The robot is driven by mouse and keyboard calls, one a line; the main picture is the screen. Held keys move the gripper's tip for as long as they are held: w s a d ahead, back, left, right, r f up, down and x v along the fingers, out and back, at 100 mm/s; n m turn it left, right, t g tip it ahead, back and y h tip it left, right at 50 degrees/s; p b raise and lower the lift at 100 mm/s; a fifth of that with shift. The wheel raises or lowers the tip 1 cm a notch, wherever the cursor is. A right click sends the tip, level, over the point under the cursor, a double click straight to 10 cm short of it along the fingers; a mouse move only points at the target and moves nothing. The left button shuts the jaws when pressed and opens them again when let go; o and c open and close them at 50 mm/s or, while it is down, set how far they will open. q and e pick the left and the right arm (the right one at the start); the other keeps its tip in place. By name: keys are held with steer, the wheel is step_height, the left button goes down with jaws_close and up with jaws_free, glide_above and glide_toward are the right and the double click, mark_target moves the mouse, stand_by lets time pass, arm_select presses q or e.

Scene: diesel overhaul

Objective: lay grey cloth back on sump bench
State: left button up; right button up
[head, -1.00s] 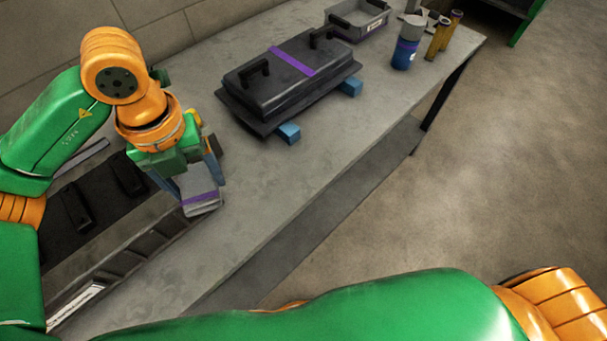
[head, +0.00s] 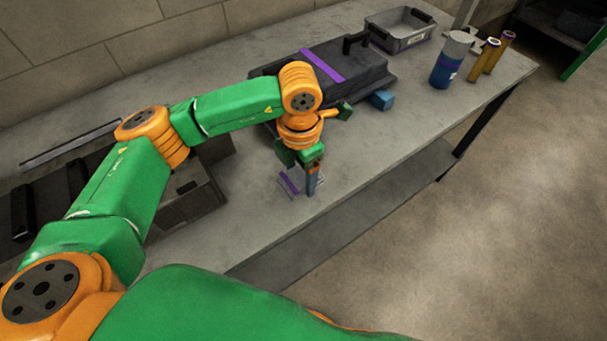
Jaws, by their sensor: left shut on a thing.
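The grey cloth (head: 288,186) with a purple stripe is at the fingers of my left gripper (head: 304,182). It is low over the bare front part of the sump bench (head: 225,225); I cannot tell whether it touches the top. The left gripper points down and is shut on the cloth, and its fingers hide part of it. My right gripper is not in view.
A dark sump with a purple band (head: 325,62) sits on blue blocks (head: 382,100) behind the gripper. A grey bin (head: 400,36), a blue bottle (head: 447,70) and yellow tubes (head: 483,58) stand at the far right. A dark tray (head: 190,195) lies left.

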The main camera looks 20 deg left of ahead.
mark_target(302, 173)
arm_select(q)
steer(key=f, duration=0.1)
steer(key=w+f+p, duration=0.1)
steer(key=f, duration=0.2)
steer(key=shift+w+a+f+p, duration=0.1)
steer(key=shift+w+f+p, duration=0.15)
steer(key=shift+f+p, duration=0.1)
steer(key=shift+f+b, duration=0.35)
steer(key=shift+b, duration=0.05)
steer(key=o, duration=1.2)
steer(key=shift+r, duration=0.1)
steer(key=shift+o, duration=0.2)
steer(key=shift+r+p, duration=0.35)
steer(key=shift+p, duration=0.1)
steer(key=shift+r+b, duration=0.35)
steer(key=shift+b, duration=0.05)
step_height(302, 173, up, 11)
steer(key=shift+f+b, duration=0.2)
steer(key=shift+b, duration=0.85)
steer(key=shift+r, duration=0.2)
